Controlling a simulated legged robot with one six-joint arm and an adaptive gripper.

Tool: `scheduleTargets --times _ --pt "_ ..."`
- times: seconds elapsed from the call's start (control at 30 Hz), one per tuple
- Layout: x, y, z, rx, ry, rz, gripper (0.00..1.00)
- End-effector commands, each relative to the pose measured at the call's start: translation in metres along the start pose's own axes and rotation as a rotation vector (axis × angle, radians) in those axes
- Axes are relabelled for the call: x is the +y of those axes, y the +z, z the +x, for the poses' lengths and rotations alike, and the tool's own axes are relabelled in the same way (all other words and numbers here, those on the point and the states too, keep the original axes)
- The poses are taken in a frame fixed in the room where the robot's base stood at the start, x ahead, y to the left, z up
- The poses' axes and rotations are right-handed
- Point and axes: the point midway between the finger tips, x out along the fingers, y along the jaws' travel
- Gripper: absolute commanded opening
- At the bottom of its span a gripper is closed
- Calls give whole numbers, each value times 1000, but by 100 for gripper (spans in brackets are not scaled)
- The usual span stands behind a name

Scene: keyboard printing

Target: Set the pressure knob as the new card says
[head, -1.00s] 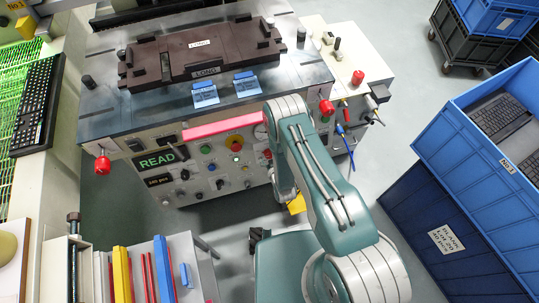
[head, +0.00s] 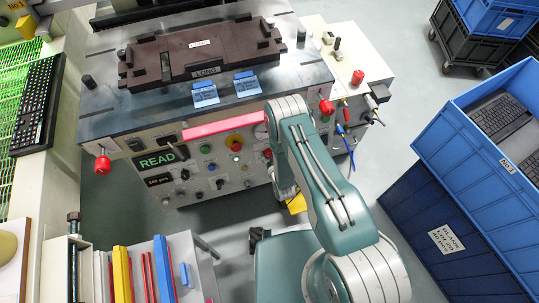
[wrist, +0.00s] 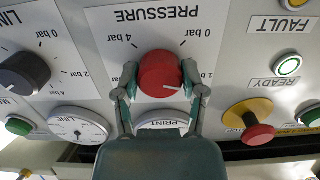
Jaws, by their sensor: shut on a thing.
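In the wrist view, the red pressure knob (wrist: 160,76) sits on a white plate marked PRESSURE (wrist: 157,14), which appears upside down. Labels 4 bar and 0 bar show on either side of the knob. A white pointer line on the knob's face points toward the lower right of the picture. My gripper (wrist: 160,70) has one finger on each side of the knob and is shut on it. In the head view my arm hides the gripper.
A black knob (wrist: 24,74) and a dial gauge (wrist: 78,126) are at left in the wrist view. A red mushroom button (wrist: 257,134) and a lit READY lamp (wrist: 288,66) are at right. Blue crates (head: 490,130) stand right of the machine.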

Motion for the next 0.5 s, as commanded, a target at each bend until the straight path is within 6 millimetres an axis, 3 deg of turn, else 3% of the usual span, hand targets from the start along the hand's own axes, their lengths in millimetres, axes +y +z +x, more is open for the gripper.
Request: scheduleTargets --times 0.47,0.5 --pt "0 -1 1 2 -9 85 6" --pt "0 -1 1 2 -9 85 72"
